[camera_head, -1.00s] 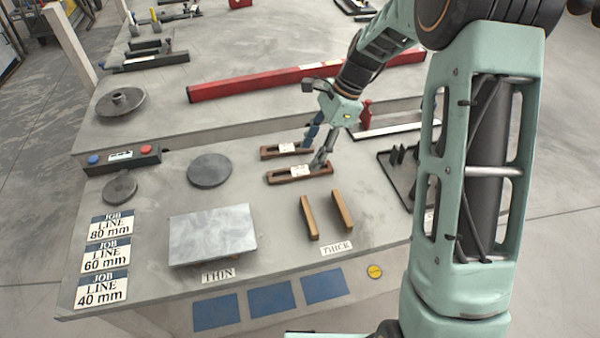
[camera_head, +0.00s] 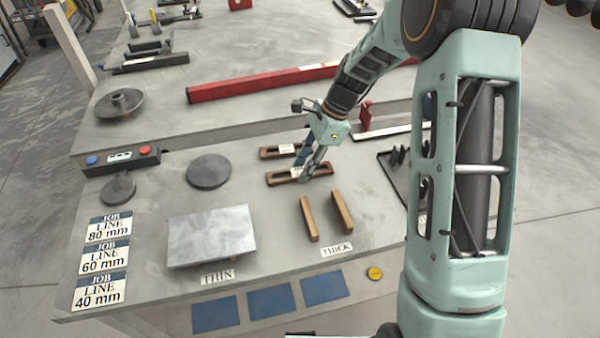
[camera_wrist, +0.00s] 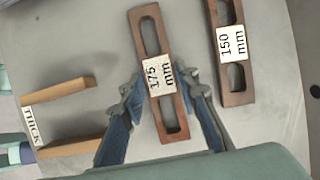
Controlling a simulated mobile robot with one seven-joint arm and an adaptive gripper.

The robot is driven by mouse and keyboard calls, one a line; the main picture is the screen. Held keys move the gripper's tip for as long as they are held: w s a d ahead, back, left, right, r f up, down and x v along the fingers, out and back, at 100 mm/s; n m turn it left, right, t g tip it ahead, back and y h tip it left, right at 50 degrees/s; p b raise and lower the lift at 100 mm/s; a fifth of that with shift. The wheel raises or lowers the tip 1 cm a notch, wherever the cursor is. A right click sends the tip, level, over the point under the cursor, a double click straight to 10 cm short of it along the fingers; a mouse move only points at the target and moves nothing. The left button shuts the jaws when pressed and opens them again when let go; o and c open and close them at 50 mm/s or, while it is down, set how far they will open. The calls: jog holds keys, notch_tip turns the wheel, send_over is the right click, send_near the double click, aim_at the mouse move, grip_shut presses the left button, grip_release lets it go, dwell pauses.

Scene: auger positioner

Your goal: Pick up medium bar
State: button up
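Two brown slotted bars lie on the grey bench, and neither is marked "medium". The nearer bar, labelled 175 mm, shows in the head view (camera_head: 285,180) and in the wrist view (camera_wrist: 146,40). The farther bar, labelled 150 mm, shows in the head view (camera_head: 270,153) and at the right of the wrist view (camera_wrist: 237,85). My gripper (camera_wrist: 162,88) is open, with one blue-grey finger on each side of the 175 mm bar. The fingertips are close to its sides; I cannot tell whether they touch.
Two tan blocks (camera_head: 342,210) stand near the THICK label (camera_head: 337,250). A metal plate (camera_head: 212,235) lies left of them, with a dark disc (camera_head: 209,171) behind it. A black rack (camera_head: 395,165) is right of my gripper. A long red beam (camera_head: 260,82) lies farther back.

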grip_shut()
jog(key=shift+r, duration=0.1)
